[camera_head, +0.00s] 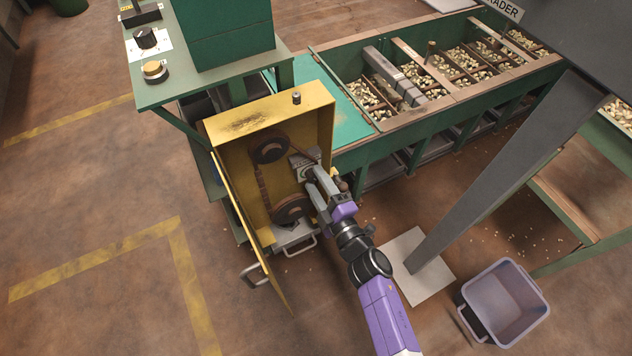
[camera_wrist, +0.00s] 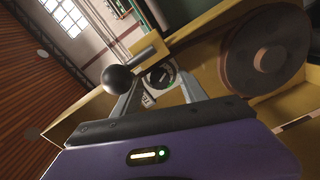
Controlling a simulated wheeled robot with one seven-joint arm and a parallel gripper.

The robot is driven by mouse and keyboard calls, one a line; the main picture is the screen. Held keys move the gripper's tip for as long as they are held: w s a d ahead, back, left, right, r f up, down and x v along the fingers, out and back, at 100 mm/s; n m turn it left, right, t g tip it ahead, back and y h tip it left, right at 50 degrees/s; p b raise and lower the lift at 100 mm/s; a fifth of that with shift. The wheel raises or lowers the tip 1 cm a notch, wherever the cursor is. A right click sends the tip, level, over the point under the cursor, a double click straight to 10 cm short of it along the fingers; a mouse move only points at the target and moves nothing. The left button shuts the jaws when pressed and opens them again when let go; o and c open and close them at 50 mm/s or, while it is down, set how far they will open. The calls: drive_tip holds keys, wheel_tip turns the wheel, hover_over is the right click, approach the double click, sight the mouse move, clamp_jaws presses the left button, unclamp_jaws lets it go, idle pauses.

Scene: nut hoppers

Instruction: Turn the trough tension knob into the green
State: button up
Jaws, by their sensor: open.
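A round dark dial (camera_wrist: 160,75) with a light mark sits on a metal block in the wrist view, framed between my fingers. The block (camera_head: 301,163) shows in the head view inside the open yellow housing (camera_head: 267,110), but its dial face is too small to read. A dark ball-ended knob (camera_wrist: 118,78) on a short metal bar stands left of the dial in the wrist view. My gripper (camera_head: 314,181) reaches the block's front from the lower right. Its fingers (camera_wrist: 162,83) are apart, with nothing visibly held. I cannot tell whether they touch the block or where any green zone lies.
Dark belt pulleys (camera_head: 290,208) sit close by my gripper; one also shows large in the wrist view (camera_wrist: 266,52). The yellow door (camera_head: 245,225) hangs open at left. The green trough (camera_head: 345,150) stands behind, and a grey post (camera_head: 495,180) and bin (camera_head: 505,300) stand right.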

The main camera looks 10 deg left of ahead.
drive_tip(key=shift+w+a, duration=0.15)
drive_tip(key=shift+w, duration=0.1)
clamp_jaws()
drive_tip(key=shift+m+p, duration=0.4)
drive_tip(key=shift+m, duration=0.4)
unclamp_jaws()
drive_tip(key=shift+s, duration=0.1)
drive_tip(key=p+v, duration=0.2)
drive_tip(key=v, duration=0.5)
drive_tip(key=shift+s+d, duration=0.2)
drive_tip(key=shift+s, duration=0.05)
